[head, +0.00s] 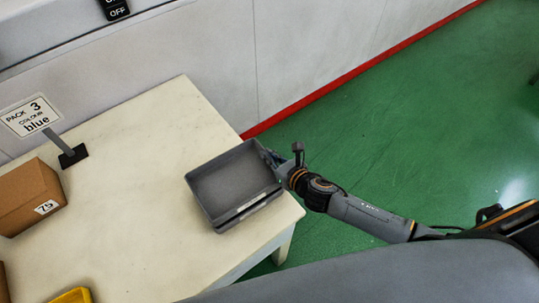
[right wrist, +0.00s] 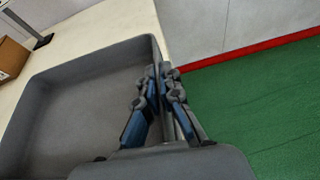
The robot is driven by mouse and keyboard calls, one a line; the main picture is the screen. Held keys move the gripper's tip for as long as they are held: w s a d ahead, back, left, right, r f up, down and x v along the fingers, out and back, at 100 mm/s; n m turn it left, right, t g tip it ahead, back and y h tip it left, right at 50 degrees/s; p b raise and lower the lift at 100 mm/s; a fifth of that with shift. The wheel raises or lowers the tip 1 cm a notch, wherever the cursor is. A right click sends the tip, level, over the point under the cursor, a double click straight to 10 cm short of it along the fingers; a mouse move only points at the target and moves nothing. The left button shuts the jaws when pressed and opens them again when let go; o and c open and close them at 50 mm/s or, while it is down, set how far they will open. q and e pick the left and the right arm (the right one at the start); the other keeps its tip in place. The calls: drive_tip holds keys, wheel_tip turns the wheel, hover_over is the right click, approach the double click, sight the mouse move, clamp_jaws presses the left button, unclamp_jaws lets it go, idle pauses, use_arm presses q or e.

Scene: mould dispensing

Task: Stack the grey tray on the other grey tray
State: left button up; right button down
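A grey tray (head: 228,178), open at the top and empty inside, is at the right end of the table. A second grey rim (head: 246,212) shows just below its near edge; it looks like the other grey tray under it, mostly hidden. Whether the two are fully seated cannot be told. My right gripper (head: 270,157) is at the upper tray's right side. In the right wrist view, its blue-padded fingers (right wrist: 162,75) straddle the wall of the tray (right wrist: 80,95), one inside and one outside, closed on it. My left gripper is not in view.
The cream table (head: 140,140) is clear left of the trays. A cardboard box (head: 30,195) marked 75 and a sign (head: 32,115) reading "PACK 3 COLOUR blue" stand at the left. A yellow container (head: 72,296) shows at the bottom edge. Green floor (head: 400,130) lies beyond the table.

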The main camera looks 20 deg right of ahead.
drive_tip(key=shift+f+b, duration=0.4)
drive_tip(key=shift+f, duration=0.15)
drive_tip(key=c, duration=1.5)
unclamp_jaws()
drive_tip(key=shift+r, duration=0.1)
drive_tip(key=shift+r+p, duration=0.4)
drive_tip(key=shift+s+d+r, duration=0.1)
drive_tip(key=shift+s+r, duration=0.1)
drive_tip(key=shift+s, duration=0.05)
drive_tip(key=b+v, duration=0.1)
drive_tip(key=v, duration=1)
drive_tip(key=shift+s+r, duration=0.1)
drive_tip(key=shift+s, duration=0.15)
